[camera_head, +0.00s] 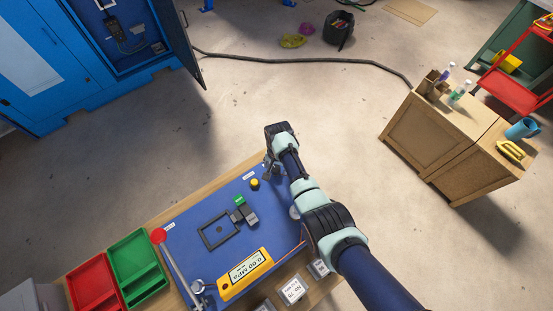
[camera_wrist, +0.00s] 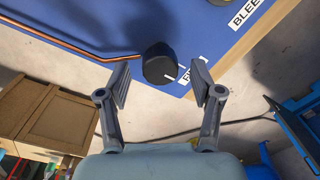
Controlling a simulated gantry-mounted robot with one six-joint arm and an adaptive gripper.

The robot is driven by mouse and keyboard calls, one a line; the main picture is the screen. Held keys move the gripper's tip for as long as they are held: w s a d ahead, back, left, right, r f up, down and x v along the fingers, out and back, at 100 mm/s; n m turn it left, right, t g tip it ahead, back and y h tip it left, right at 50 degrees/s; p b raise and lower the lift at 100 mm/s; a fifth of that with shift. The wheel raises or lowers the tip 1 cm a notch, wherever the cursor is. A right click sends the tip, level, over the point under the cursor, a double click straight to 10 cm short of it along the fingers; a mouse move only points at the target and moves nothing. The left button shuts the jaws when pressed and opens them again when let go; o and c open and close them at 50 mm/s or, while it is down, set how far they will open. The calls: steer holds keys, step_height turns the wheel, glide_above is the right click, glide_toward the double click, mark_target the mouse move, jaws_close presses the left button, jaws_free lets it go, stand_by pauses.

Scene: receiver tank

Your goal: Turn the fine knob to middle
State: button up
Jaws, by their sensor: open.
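The fine knob (camera_wrist: 160,64) is a round black knob on the blue panel (camera_wrist: 60,22). A white mark shows at its lower right in the wrist view. A white label beside it, starting with "FI", is partly hidden by the right finger. My gripper (camera_wrist: 163,77) is open, with one finger to each side of the knob; I cannot tell whether either touches it. In the head view my gripper (camera_head: 269,167) is over the far right part of the panel (camera_head: 185,225), and the knob cannot be made out there.
A "BLEE…" label (camera_wrist: 248,12) and a copper pipe (camera_wrist: 70,42) lie near the knob. A yellow gauge (camera_head: 245,273) reads 0.00 MPa. A yellow button (camera_head: 254,184) and a red-ended lever (camera_head: 159,236) stand on the panel. Red (camera_head: 92,283) and green (camera_head: 137,267) trays are left.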

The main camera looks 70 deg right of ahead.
mark_target(277, 169)
step_height(277, 169, up, 11)
steer(key=shift+s, duration=0.2)
stand_by(0.6)
steer(key=w+a+r+n+t+h, duration=0.25)
steer(key=w+a+r+n, duration=0.2)
steer(key=w+a, duration=0.5)
steer(key=w+a+r+n+t, duration=0.25)
steer(key=a+r+n, duration=0.2)
steer(key=a, duration=0.45)
steer(key=w+a+r+n+t, duration=0.25)
steer(key=a+r, duration=0.35)
steer(key=a, duration=0.3)
steer(key=s+a+r+n+t+y, duration=0.1)
steer(key=s+a+r+n+t, duration=0.15)
steer(key=a+r, duration=0.35)
steer(key=s+a+r+n+t+y, duration=0.2)
steer(key=s+a+r+n, duration=0.15)
steer(key=a, duration=0.35)
step_height(277, 169, up, 15)
steer(key=p, duration=1.5)
steer(key=shift+w, duration=0.25)
